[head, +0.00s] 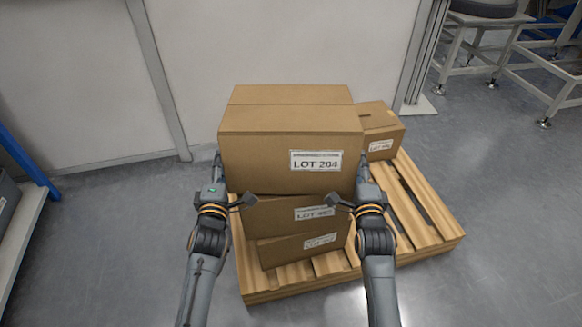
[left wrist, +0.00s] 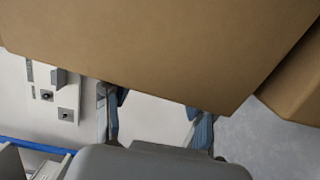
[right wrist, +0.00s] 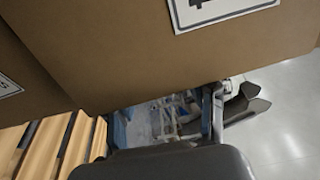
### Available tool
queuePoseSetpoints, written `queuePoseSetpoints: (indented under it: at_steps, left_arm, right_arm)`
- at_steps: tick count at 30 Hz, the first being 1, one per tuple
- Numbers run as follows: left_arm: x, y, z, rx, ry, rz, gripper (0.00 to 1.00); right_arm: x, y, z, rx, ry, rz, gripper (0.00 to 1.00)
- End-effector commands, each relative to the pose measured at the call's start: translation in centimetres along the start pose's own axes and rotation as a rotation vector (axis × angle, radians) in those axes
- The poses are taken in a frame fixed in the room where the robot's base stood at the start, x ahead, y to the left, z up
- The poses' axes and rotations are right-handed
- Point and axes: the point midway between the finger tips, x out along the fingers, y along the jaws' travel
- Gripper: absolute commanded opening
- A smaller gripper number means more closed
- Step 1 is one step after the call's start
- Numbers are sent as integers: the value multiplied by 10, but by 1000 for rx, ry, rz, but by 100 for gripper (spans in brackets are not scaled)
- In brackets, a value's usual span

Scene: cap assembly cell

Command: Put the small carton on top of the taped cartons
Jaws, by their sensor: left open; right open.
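A large brown carton (head: 290,150) labelled LOT 204 is at the top of a stack, between my two arms. A carton (head: 280,216) labelled LOT 452 and a lower, turned carton (head: 285,250) show beneath it. A smaller carton (head: 383,125) stands behind right on the pallet. My left gripper (head: 217,165) is open at the large carton's left side, and my right gripper (head: 363,172) is open at its right side. The large carton's wall fills the upper left wrist view (left wrist: 150,45) and right wrist view (right wrist: 150,50). I cannot tell whether the grippers touch it. No tape is clearly visible.
The wooden pallet (head: 436,243) has bare slats at the right and front. A pale wall panel (head: 280,40) stands close behind the stack. A metal frame table (head: 490,60) is at the back right and a blue-framed rack (head: 30,165) at the left. The grey floor is clear at right.

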Motion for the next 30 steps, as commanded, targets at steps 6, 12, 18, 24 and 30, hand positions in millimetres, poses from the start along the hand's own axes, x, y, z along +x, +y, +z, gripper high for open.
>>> queuePoseSetpoints:
  at_steps: [6,12,18,24,30]
  left_arm:
    - [0,6,4,-3,-30,15,57]
    - [0,6,-9,-4,-28,13,71]
    - [0,6,-13,-4,-25,11,80]
    - [0,5,-14,-3,-23,9,80]
    - [0,5,-14,-3,-23,9,80]
  right_arm:
    - [0,-3,3,7,-25,-3,57]
    - [0,-4,-10,6,-23,-4,57]
    - [0,-4,-13,7,-21,-4,57]
    - [0,-4,-14,6,-19,-4,75]
    - [0,-4,-15,6,-19,-4,80]
